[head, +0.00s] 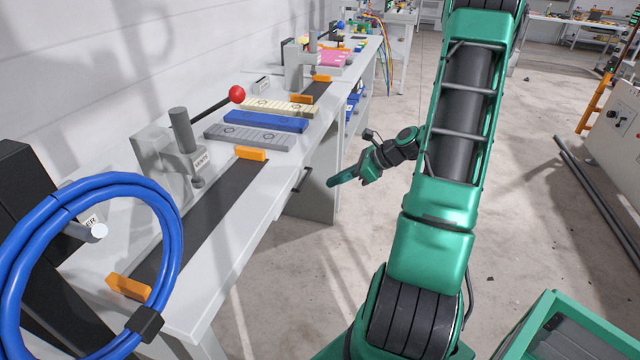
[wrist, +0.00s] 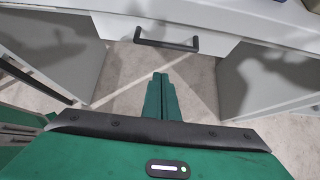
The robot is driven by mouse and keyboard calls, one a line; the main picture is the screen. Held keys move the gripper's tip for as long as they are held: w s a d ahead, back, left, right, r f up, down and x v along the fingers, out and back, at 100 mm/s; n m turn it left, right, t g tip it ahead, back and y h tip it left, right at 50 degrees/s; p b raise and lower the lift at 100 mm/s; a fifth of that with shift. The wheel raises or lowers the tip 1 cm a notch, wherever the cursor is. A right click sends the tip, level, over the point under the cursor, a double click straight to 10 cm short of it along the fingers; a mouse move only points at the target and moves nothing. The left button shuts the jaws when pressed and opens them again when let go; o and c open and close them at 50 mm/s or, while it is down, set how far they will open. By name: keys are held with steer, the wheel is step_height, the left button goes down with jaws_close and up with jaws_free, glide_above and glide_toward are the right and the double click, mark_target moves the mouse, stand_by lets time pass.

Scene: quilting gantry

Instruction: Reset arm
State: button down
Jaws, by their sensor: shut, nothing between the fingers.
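My green arm rises through the middle of the head view, and its far part hangs over the floor to the right of the workbench. My gripper (head: 333,182) is at the end of it, pointing left toward the bench front, apart from it. In the wrist view my gripper (wrist: 159,78) shows its two green fingers together with nothing between them. Beyond the fingertips is a drawer front with a dark handle (wrist: 166,43); the fingers do not appear to touch it.
The workbench (head: 232,240) runs along the left wall. It carries a press (head: 182,150) with a red-knobbed lever (head: 237,94), grey, blue and cream strips, and orange blocks. A blue hose coil (head: 20,262) hangs at near left. Dark pipes (head: 600,190) lie at right. Open concrete floor surrounds my arm.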

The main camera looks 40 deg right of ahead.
steer(key=v, duration=0.7)
steer(key=shift+a, duration=0.1)
steer(key=s+a+r+n+g+h, duration=0.2)
steer(key=s+a+r+n+g, duration=0.2)
steer(key=s+a+n, duration=0.4)
steer(key=s+a+r+n+g+h, duration=0.3)
steer(key=s+a+n, duration=0.4)
steer(key=s+n, duration=0.7)
step_height(320, 180, up, 3)
steer(key=shift+s+a+f+n+g, duration=0.1)
steer(key=shift+s+a+n+g, duration=0.3)
steer(key=shift+g, duration=0.2)
